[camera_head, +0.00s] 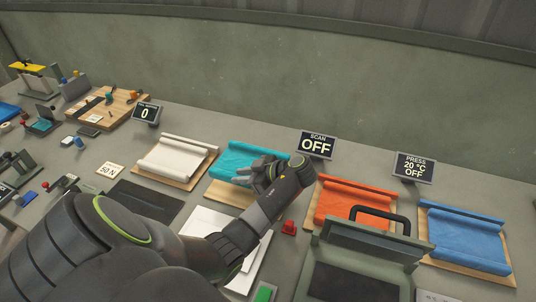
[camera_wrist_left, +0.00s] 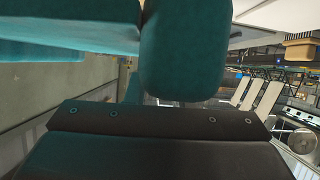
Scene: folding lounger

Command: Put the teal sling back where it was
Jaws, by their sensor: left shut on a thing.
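The teal sling (camera_head: 240,152) is over a wooden board (camera_head: 231,193) between the white and orange slings. The front of that board is bare. My left arm reaches across the table, and my left gripper (camera_head: 258,176) is at the front right part of the teal sling, shut on it. The arm hides part of the sling and the fingertips. In the left wrist view, teal cloth (camera_wrist_left: 60,52) shows at the upper left, close to the camera. I cannot tell whether the sling is fully clear of its board. My right gripper is out of view.
A white sling (camera_head: 175,157) lies to the left; orange (camera_head: 350,202) and blue (camera_head: 462,238) slings lie to the right on boards. A grey press (camera_head: 365,255) with a black handle stands front right. White sheets (camera_head: 208,222) lie below my arm. Signs (camera_head: 317,144) stand behind.

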